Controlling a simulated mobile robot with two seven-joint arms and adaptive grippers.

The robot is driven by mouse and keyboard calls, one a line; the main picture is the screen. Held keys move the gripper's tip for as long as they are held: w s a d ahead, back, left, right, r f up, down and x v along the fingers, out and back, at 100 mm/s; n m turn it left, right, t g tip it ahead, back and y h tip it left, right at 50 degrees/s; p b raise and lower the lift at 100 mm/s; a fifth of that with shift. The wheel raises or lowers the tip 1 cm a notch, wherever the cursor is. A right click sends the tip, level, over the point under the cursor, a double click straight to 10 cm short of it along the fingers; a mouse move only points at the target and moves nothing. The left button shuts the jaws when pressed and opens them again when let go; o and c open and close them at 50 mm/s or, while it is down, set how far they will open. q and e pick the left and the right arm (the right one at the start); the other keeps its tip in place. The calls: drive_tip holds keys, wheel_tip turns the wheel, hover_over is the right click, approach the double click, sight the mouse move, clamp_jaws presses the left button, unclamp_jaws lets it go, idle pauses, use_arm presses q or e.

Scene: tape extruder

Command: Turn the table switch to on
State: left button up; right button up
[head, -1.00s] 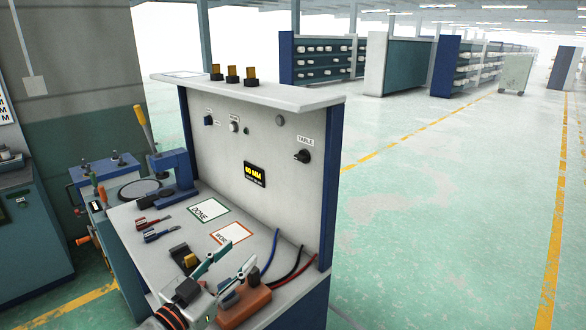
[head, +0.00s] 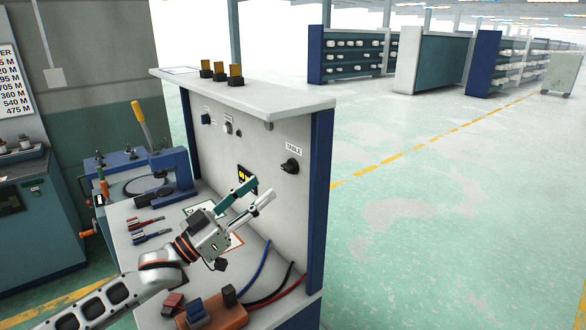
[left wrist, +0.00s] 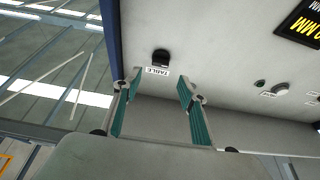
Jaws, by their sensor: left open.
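The table switch (head: 290,166) is a black rotary knob on the right part of the grey upright panel, under a white TABLE label (head: 293,149). In the left wrist view the knob (left wrist: 161,57) shows beyond the fingers, roughly between them, with its label upside down. My left gripper (head: 261,189) is open and empty, in front of the panel, to the left of and a little below the knob, apart from it. It also shows in the left wrist view (left wrist: 157,90). Which position the knob is set to is too small to tell. My right gripper is not in view.
The display (head: 247,178) is partly behind my left gripper. Other knobs (head: 206,118) sit further left on the panel. An orange block (head: 228,313), cables (head: 258,268), red and blue tools (head: 150,237) and a blue press (head: 177,172) are on the bench. Open floor lies right.

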sight(284, 169)
use_arm(q)
drive_tip(key=shift+p+x, duration=0.55)
drive_tip(key=shift+x, duration=3.3)
drive_tip(key=c, duration=1.1)
